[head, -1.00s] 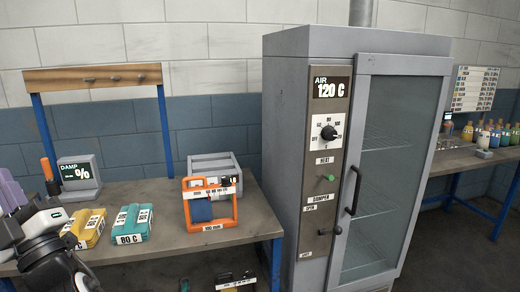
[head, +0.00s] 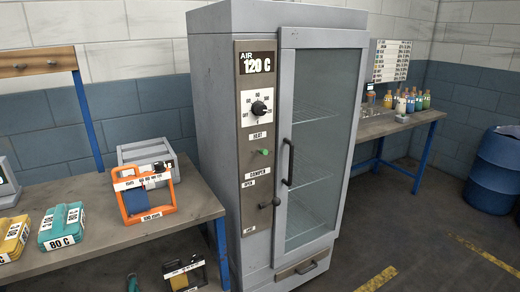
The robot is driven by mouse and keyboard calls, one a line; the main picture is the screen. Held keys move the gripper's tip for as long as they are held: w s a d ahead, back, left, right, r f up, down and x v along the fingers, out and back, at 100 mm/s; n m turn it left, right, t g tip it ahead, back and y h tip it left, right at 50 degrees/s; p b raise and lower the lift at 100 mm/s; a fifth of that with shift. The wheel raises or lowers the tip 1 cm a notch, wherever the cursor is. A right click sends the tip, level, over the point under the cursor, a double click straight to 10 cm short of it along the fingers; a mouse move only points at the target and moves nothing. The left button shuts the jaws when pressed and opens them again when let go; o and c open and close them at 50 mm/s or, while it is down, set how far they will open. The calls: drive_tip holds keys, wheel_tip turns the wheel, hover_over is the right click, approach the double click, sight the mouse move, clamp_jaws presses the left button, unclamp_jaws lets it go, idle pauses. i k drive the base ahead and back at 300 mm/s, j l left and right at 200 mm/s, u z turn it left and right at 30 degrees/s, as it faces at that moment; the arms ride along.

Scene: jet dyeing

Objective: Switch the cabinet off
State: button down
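The grey cabinet (head: 212,130) stands in the middle of the head view, its glass door (head: 318,130) closed. Its brown control panel (head: 243,165) has a display (head: 257,63) reading AIR 120 C. Below that is a black rotary knob (head: 259,108) on a white dial plate with OFF at its lower left; I cannot tell surely where the knob points. Under the knob are a HEAT label, a green button or lamp (head: 264,152), and a DAMPER lever (head: 270,203). The racks inside look empty. My gripper is not in view.
A workbench (head: 110,235) on the left holds an orange-framed device (head: 143,193), a teal 80 C pack (head: 62,226) and a yellow pack (head: 12,238). A bench with bottles (head: 405,103) and a blue drum (head: 495,170) are at right. Floor at front right is clear.

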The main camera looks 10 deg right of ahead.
sight(264, 152)
drive_tip(key=i+j, duration=0.1)
drive_tip(key=i, duration=0.45)
drive_tip(key=i+j, duration=0.1)
drive_tip(key=i, duration=0.5)
